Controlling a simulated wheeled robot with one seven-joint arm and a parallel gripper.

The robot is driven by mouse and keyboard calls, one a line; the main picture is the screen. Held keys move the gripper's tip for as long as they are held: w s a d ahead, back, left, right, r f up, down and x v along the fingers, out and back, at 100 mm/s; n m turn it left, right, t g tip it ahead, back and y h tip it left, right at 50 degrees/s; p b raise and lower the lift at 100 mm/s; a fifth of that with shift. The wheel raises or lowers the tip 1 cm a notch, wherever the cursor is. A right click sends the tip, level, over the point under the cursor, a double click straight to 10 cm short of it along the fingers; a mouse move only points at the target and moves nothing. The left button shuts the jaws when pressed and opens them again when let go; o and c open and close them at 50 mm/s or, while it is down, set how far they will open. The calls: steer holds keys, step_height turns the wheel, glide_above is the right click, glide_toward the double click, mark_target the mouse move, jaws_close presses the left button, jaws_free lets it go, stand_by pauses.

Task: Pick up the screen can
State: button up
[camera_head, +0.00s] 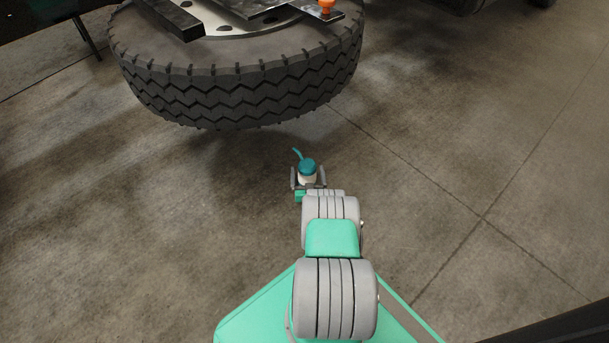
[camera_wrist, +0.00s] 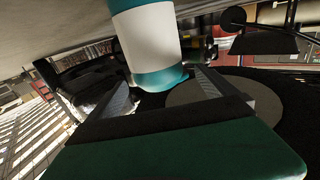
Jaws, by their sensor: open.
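The screen can (camera_head: 307,167) is a small teal-topped white can in the head view, with a thin teal piece sticking out at its upper left. In the wrist view the can (camera_wrist: 150,40) is large, a white body with teal bands, and its top end is cut off by the frame edge. My gripper (camera_head: 307,177) is open, with one finger on each side of the can. In the wrist view my gripper (camera_wrist: 165,85) also shows its two fingers flanking the can's teal end. I cannot tell whether either finger touches it, or what supports the can.
The concrete floor (camera_head: 430,150) to the right is clear. Dark machinery is at the upper right edge.

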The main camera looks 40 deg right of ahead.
mark_target(307, 157)
steer(key=b+x, duration=0.3)
steer(key=x, duration=0.3)
steer(key=shift+w+d+f+b, duration=0.1)
steer(key=shift+d+b, duration=0.05)
steer(key=shift+b, duration=0.25)
steer(key=shift+w+d, duration=0.1)
steer(key=shift+w, duration=0.05)
steer(key=shift+r, duration=0.25)
jaws_close()
